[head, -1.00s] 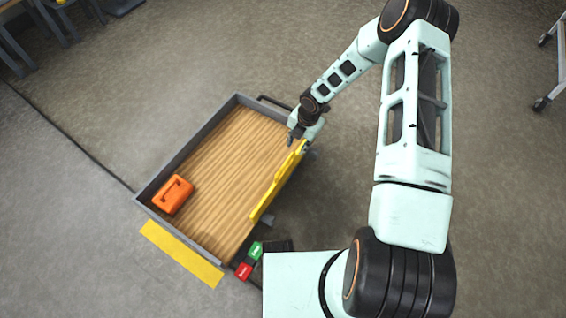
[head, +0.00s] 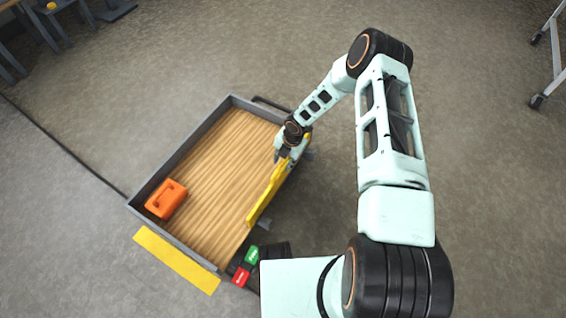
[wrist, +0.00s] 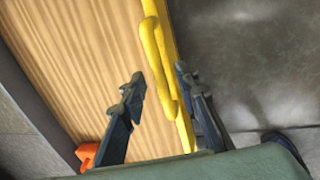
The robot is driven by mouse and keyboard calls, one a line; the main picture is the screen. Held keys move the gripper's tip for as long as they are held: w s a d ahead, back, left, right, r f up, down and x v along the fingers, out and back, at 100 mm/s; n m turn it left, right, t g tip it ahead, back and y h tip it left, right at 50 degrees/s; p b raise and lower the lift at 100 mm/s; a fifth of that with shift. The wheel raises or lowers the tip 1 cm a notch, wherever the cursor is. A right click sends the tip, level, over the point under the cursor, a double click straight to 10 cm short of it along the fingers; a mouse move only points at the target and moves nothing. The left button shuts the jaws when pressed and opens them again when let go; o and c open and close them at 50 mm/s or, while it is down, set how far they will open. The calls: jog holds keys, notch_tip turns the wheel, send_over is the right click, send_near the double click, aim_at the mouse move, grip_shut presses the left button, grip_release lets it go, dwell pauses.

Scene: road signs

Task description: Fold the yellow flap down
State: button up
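The yellow flap (head: 265,195) stands up along the right side of a wooden-floored cart (head: 215,160). My gripper (head: 284,155) is at the upper part of the flap in the head view, where my wrist partly hides it. In the wrist view, the flap (wrist: 158,25) has a raised yellow bar, like a handle, on its face. My gripper (wrist: 158,82) is open there, with the flap and bar between its fingers. The left finger is clearly apart from the bar. The right finger is close to the flap's other side; contact cannot be told.
An orange box (head: 166,199) sits in the cart's left corner. Red (head: 241,277) and green (head: 251,254) buttons are by the near corner. A yellow strip (head: 177,260) lies on the floor. A wheeled frame (head: 552,55) stands far right.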

grip_shut()
dwell(0.5)
